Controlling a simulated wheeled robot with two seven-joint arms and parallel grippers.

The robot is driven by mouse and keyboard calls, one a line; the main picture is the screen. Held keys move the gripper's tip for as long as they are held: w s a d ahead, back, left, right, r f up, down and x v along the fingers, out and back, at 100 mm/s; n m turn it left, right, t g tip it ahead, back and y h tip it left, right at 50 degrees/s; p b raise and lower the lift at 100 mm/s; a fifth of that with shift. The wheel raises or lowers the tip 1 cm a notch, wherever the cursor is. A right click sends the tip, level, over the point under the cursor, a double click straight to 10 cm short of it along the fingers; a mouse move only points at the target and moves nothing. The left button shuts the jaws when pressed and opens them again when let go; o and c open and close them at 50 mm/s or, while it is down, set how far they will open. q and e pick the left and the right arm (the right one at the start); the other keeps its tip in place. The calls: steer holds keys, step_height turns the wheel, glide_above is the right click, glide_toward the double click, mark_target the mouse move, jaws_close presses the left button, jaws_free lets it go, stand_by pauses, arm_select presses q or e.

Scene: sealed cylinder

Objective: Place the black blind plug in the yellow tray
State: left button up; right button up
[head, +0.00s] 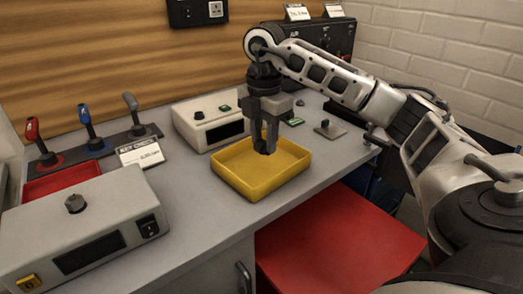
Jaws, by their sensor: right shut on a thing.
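The yellow tray (237,187) sits on the grey bench near the middle of the head view. My right gripper (265,149) points straight down over the tray, with its fingertips inside the tray's outline in the picture. It is shut on a small dark piece, the black blind plug (262,147), which is mostly hidden by the fingers. I cannot tell whether the plug touches the tray floor. My left gripper is not in view.
A white box (208,122) with a dark panel stands just behind the tray. A larger grey device (85,235) with a dark fitting (75,203) on top is at the front left. A red tray (62,180) and coloured levers (88,128) lie beyond it. A small grey plate (330,129) is at right.

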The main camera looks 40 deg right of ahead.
mark_target(261, 140)
steer(key=f, duration=0.3)
steer(key=shift+w+f, duration=0.15)
steer(key=shift+w, duration=0.25)
steer(key=shift+f, duration=0.3)
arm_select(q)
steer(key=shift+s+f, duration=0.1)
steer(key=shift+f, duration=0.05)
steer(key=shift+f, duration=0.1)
arm_select(e)
steer(key=shift+f, duration=0.15)
steer(key=o, duration=1)
steer(key=shift+c, duration=0.2)
